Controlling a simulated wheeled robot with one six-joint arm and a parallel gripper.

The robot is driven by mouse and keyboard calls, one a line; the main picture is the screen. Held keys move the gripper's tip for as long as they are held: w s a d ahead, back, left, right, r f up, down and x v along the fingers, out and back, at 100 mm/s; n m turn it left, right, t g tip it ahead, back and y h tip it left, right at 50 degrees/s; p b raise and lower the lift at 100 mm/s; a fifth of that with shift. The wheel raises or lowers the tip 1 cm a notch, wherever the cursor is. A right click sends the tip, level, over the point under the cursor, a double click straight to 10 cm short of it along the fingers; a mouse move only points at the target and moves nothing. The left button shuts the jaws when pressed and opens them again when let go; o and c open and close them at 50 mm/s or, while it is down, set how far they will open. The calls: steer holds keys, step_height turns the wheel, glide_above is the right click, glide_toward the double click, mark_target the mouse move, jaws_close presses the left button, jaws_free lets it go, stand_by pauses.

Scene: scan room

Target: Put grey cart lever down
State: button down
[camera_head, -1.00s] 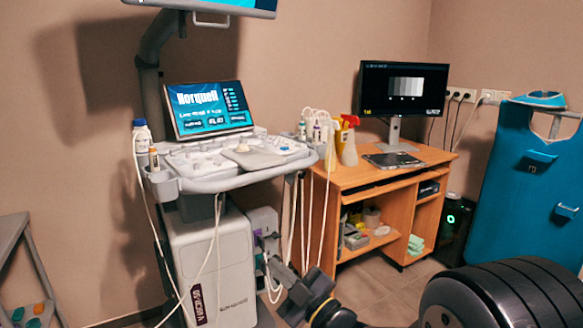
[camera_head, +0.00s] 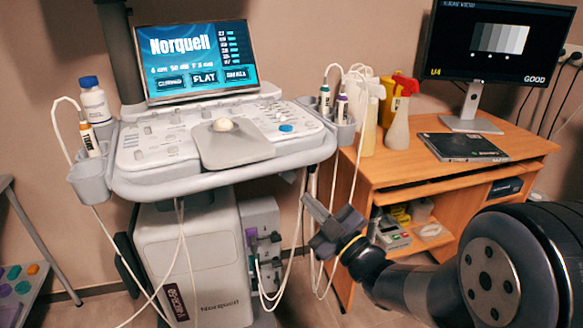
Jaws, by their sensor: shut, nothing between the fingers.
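The grey ultrasound cart (camera_head: 195,250) stands left of centre, with its control panel (camera_head: 160,138) and lit screen (camera_head: 198,62) above. My gripper (camera_head: 330,212) is shut and empty. It appears to the right of the connector block in the picture, apart from it, in front of hanging cables.
A wooden desk (camera_head: 520,146) with a monitor (camera_head: 498,45), a laptop-like device (camera_head: 462,147) and spray bottles (camera_head: 398,112) stands at the right. White cables (camera_head: 165,270) hang from the cart's front. A grey rack (camera_head: 30,235) stands at the far left.

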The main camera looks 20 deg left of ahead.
mark_target(291, 183)
stand_by(0.3)
steer(key=x, duration=1)
steer(key=shift+s, duration=0.1)
steer(key=shift+f+n+b, duration=0.4)
steer(key=shift+n+b, duration=0.4)
steer(key=shift+w+d+f+n+g+b, duration=0.2)
steer(key=shift+f+n+g+b, duration=0.3)
steer(key=shift+n+g+b, duration=0.3)
steer(key=n, duration=0.1)
steer(key=f+n+b, duration=0.1)
steer(key=n, duration=0.1)
steer(key=w+d+n+g+b, duration=0.1)
steer(key=shift+f+n, duration=0.3)
steer(key=shift+n, duration=0.1)
steer(key=shift+w+d+f+n+g+h+b, duration=0.25)
steer(key=shift+d+n+h, duration=0.1)
steer(key=shift+n, duration=0.45)
steer(key=shift+w+d+f+n+g+h+b, duration=0.2)
steer(key=shift+w+d+n+g+h, duration=0.1)
steer(key=shift+n, duration=0.5)
